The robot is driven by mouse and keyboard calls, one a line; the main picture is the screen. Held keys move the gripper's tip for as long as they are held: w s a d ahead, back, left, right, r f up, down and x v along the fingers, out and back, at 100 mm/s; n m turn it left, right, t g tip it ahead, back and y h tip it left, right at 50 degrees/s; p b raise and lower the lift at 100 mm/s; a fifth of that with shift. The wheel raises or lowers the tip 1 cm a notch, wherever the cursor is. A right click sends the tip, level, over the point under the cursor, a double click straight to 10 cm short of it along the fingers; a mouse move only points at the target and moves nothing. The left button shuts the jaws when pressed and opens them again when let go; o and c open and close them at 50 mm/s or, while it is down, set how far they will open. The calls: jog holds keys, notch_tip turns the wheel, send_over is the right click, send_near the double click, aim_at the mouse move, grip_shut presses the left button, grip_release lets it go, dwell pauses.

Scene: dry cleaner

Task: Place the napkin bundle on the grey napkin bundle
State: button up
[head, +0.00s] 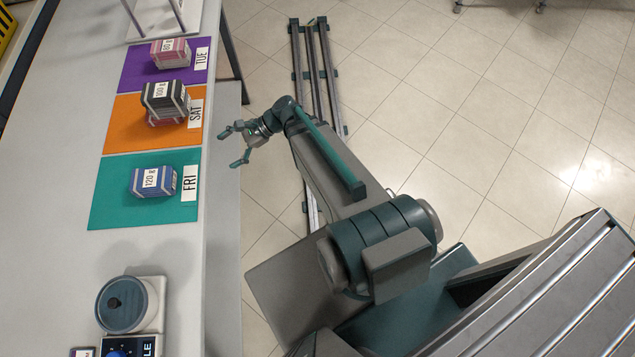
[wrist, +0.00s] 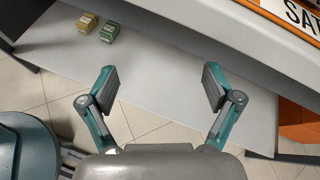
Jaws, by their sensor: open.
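A dark grey striped bundle (head: 165,97) labelled 100 g lies on the orange SAT mat (head: 128,132), on top of a pinkish bundle (head: 166,121) that is mostly hidden. A pink bundle (head: 170,54) lies on the purple TUE mat (head: 138,72). A blue bundle (head: 153,181) labelled 120 g lies on the teal FRI mat (head: 115,215). My gripper (head: 231,147) is open and empty, off the counter's right edge, level with the gap between SAT and FRI. Its spread fingers also show in the wrist view (wrist: 160,87), with no bundle between them.
The counter (head: 60,200) holds a scale (head: 150,300) with a round dark lid-like top at the front. A white rack (head: 165,22) stands at the far end. In the wrist view, two small boxes (wrist: 87,22) (wrist: 109,32) rest on a lower grey shelf (wrist: 170,80). Tiled floor lies right.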

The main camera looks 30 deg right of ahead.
jog(key=s+f+n+g+h, duration=0.3)
jog(key=s+f+n+g, duration=0.15)
jog(key=s+f, duration=0.65)
jog(key=s+d+f+n+g+h, duration=0.2)
jog(key=s+d+f+n+h, duration=0.2)
jog(key=s, duration=0.6)
jog(key=s+d+f+n+g+h, duration=0.3)
jog(key=s+d+f+n+h, duration=0.2)
jog(key=s, duration=0.6)
jog(key=d+f+n, duration=0.2)
jog(key=d+n, duration=0.1)
jog(key=n, duration=0.1)
